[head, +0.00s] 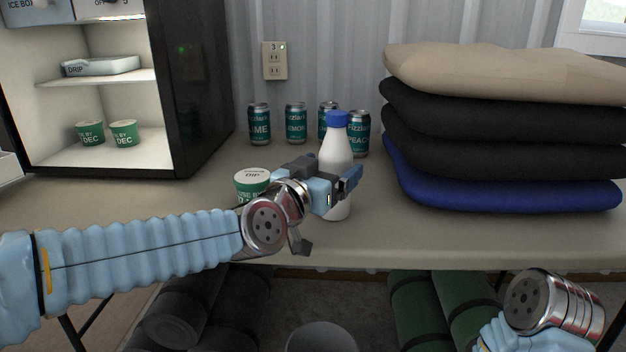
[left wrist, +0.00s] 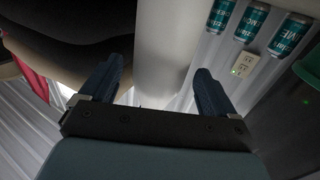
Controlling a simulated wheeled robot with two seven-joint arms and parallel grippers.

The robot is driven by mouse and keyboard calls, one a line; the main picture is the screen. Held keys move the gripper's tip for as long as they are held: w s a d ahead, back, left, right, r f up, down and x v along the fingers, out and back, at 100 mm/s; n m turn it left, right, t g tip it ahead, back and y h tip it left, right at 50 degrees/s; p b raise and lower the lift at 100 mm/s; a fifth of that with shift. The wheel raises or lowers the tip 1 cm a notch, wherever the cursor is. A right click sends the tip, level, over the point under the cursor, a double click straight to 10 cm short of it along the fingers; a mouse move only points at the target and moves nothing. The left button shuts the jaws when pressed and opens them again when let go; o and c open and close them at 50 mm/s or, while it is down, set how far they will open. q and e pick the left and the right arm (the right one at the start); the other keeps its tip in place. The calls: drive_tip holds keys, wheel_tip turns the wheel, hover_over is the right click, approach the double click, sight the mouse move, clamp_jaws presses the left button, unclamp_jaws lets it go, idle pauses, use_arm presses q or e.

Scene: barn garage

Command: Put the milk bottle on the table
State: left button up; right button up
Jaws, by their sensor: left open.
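The milk bottle (head: 336,155), white with a blue cap, stands upright on the grey-beige table (head: 450,235), near its front edge. My left gripper (head: 343,182) is open at the bottle's lower half, reaching in from the left. In the left wrist view the white bottle (left wrist: 165,45) shows between the two spread fingers of the left gripper (left wrist: 155,88). Whether a finger touches it I cannot tell. My right arm shows at the bottom right of the head view, but its gripper's fingers are not visible.
A green-and-white tub (head: 252,177) is close behind my left wrist. Several teal cans (head: 295,122) stand behind the bottle. Folded cushions (head: 490,125) are stacked at right. An open fridge (head: 100,95) with tubs stands at left. Rolled mats (head: 415,300) lie below the table.

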use_arm(q)
drive_tip(key=v, duration=1.1)
drive_tip(key=shift+p, duration=0.3)
drive_tip(key=shift+s+a, duration=0.1)
idle(0.5)
